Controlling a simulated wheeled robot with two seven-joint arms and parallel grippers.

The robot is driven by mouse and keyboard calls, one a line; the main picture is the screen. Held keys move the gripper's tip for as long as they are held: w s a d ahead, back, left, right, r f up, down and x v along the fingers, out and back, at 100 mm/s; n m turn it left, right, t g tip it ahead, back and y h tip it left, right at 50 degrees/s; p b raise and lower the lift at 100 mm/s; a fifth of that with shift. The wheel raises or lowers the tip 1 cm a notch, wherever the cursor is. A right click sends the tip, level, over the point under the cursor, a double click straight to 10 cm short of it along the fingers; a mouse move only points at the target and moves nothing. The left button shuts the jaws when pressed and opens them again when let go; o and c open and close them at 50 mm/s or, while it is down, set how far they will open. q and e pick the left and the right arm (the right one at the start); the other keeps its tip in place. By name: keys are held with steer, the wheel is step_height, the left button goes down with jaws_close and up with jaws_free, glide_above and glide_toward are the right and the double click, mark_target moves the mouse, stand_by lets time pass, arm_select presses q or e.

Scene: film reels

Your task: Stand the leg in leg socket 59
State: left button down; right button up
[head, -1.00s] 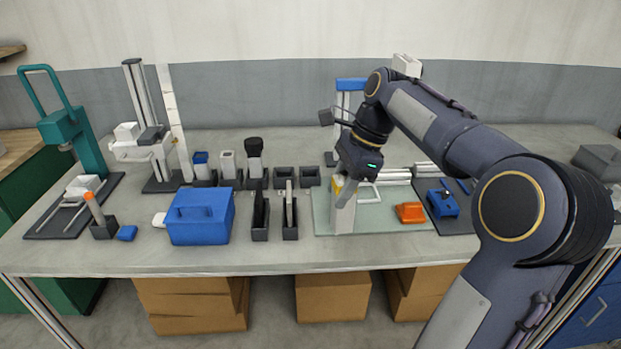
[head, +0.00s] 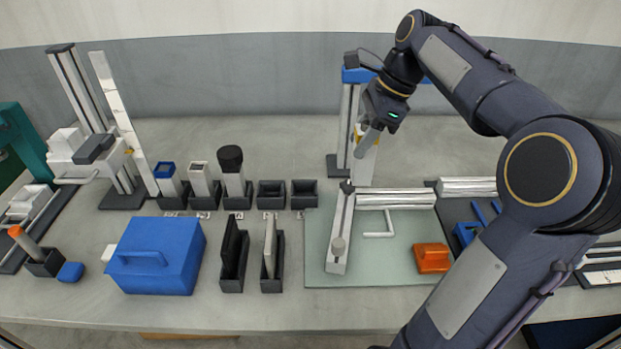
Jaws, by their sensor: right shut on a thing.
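My right gripper (head: 369,136) is shut on a white leg (head: 363,165) with a yellow top part. It holds the leg roughly upright behind the pale mat; whether its lower end is clear of the surface is hard to tell. A row of dark sockets stands left of it. Two sockets, the left empty one (head: 271,194) and the right empty one (head: 304,194), hold nothing. Three others hold a blue-topped leg (head: 168,180), a hollow-topped leg (head: 200,179) and a black-topped leg (head: 233,172). The socket labels are too small to read, so I cannot tell which is 59. My left gripper is not in view.
A pale green mat (head: 390,260) carries a white bar (head: 341,235), a white rail (head: 396,198) and an orange block (head: 432,257). A blue box (head: 155,255) and two dark slotted holders (head: 233,270) stand at the front left. A blue-topped column stand (head: 345,120) is close behind the gripper.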

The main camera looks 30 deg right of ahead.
steer(key=shift+w, duration=0.35)
steer(key=w+a+f, duration=0.6)
steer(key=w+f, duration=0.6)
steer(key=shift+a+f, duration=0.15)
steer(key=shift+f, duration=0.25)
steer(key=shift+f, duration=0.15)
steer(key=o, duration=1.1)
steer(key=shift+o, duration=0.2)
